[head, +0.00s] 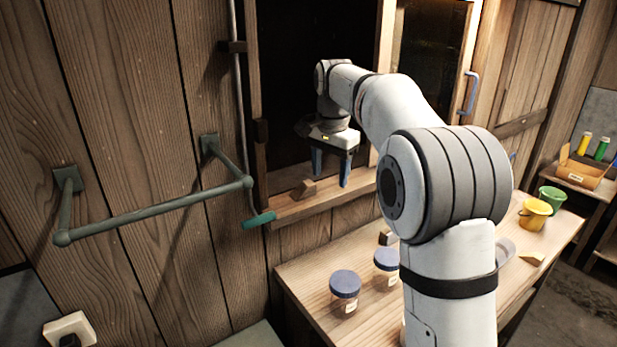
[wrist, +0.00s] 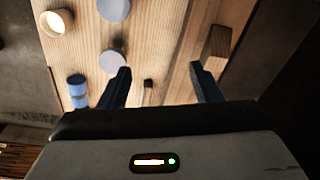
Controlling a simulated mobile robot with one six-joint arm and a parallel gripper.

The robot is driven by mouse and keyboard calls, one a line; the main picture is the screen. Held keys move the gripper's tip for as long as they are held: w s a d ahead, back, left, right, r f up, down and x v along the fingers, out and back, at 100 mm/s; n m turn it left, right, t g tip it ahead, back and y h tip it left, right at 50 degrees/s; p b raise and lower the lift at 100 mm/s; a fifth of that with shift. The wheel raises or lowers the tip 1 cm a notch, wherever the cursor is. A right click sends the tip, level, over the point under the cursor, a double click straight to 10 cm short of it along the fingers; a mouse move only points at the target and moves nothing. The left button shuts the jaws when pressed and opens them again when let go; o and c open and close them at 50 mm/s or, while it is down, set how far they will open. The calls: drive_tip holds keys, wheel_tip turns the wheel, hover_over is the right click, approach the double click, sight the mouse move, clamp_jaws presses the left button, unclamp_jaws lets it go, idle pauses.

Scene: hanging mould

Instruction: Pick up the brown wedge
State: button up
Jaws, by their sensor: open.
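The brown wedge (head: 303,190) lies on the wooden sill of the dark window opening in the head view. A brown block that looks like it shows at the upper right in the wrist view (wrist: 217,46), beside the right finger. My gripper (head: 331,179) hangs over the sill with its blue fingers pointing down, just right of the wedge. The gripper is open, and nothing shows between its fingertips in the wrist view (wrist: 160,68). The wedge is outside the fingers; I cannot tell the exact height gap.
A green-grey rail (head: 155,210) juts from the wall left of the window, with a teal handle (head: 259,220) near the sill. Below, a wooden table (head: 310,270) carries blue-lidded jars (head: 345,285), a yellow bucket (head: 535,213) and a green bucket (head: 552,199).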

sight(305, 184)
drive_tip(key=w+a+m+p, duration=0.1)
drive_tip(key=w, duration=0.1)
drive_tip(key=w+a+m, duration=0.1)
drive_tip(key=w+a, duration=0.1)
drive_tip(key=w, duration=0.1)
drive_tip(key=w+a+r+m+p, duration=0.1)
drive_tip(key=w+a, duration=0.1)
drive_tip(key=w, duration=0.1)
drive_tip(key=shift+a+g+p, duration=0.15)
drive_tip(key=shift+g+p, duration=0.2)
drive_tip(key=shift+g, duration=0.05)
drive_tip(key=shift+a+f, duration=0.1)
drive_tip(key=shift+f, duration=0.4)
drive_tip(key=shift+s+a+f, duration=0.1)
drive_tip(key=shift+f, duration=3.35)
drive_tip(key=shift+c, duration=0.6)
drive_tip(key=c, duration=0.9)
drive_tip(key=shift+r+p, duration=0.15)
drive_tip(key=shift+p, duration=0.15)
drive_tip(key=shift+c, duration=0.2)
